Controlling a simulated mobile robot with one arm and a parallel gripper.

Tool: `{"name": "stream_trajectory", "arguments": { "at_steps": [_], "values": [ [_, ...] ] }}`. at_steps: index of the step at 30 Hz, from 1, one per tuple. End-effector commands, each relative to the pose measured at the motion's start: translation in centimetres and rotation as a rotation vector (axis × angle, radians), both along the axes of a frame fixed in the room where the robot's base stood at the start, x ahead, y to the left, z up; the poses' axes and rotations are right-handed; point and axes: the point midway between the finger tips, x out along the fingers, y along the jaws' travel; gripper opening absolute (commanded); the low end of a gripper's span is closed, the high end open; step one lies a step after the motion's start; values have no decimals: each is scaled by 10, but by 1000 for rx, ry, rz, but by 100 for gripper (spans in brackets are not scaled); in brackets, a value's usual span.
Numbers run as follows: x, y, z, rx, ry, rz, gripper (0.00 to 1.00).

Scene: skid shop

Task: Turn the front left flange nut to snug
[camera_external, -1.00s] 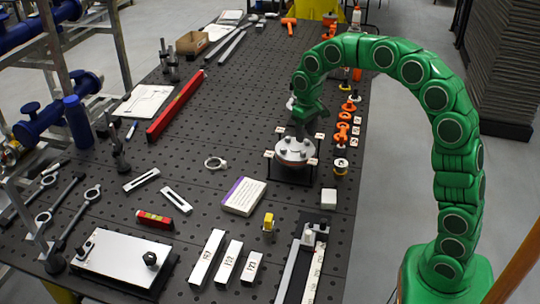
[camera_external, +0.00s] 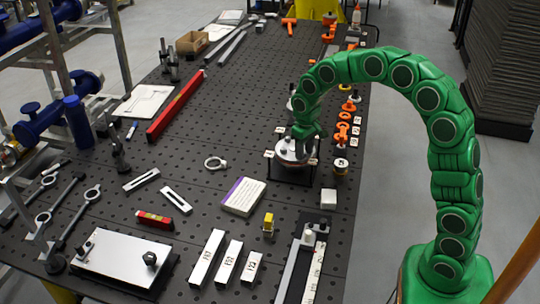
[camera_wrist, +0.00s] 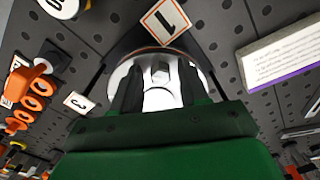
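The round silver flange (camera_external: 290,157) sits on a dark stand at the right side of the bench, with number tags around it. My gripper (camera_external: 302,152) points down over the flange and hides part of its top. In the wrist view, the flange (camera_wrist: 203,72) lies under my gripper (camera_wrist: 158,92). Its two dark fingers stand apart, one on each side of the pale flange top. I cannot tell whether the fingers touch a nut; other nuts are mostly hidden.
Orange parts (camera_external: 342,132) stand in a row close to the right of the flange. A white and purple booklet (camera_external: 243,196) lies front left.

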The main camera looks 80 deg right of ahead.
Motion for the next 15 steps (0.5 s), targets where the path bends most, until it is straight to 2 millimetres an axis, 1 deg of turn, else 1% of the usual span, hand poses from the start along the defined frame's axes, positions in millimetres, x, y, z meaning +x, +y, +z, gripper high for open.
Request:
{"name": "stream_trajectory", "arguments": {
  "at_steps": [1, 8, 15],
  "values": [
    [0, 0, 0, 0, 0, 0, 35],
    [0, 0, 0, 0, 0, 0, 0],
    [0, 0, 0, 0, 0, -11, 0]
  ]
}}
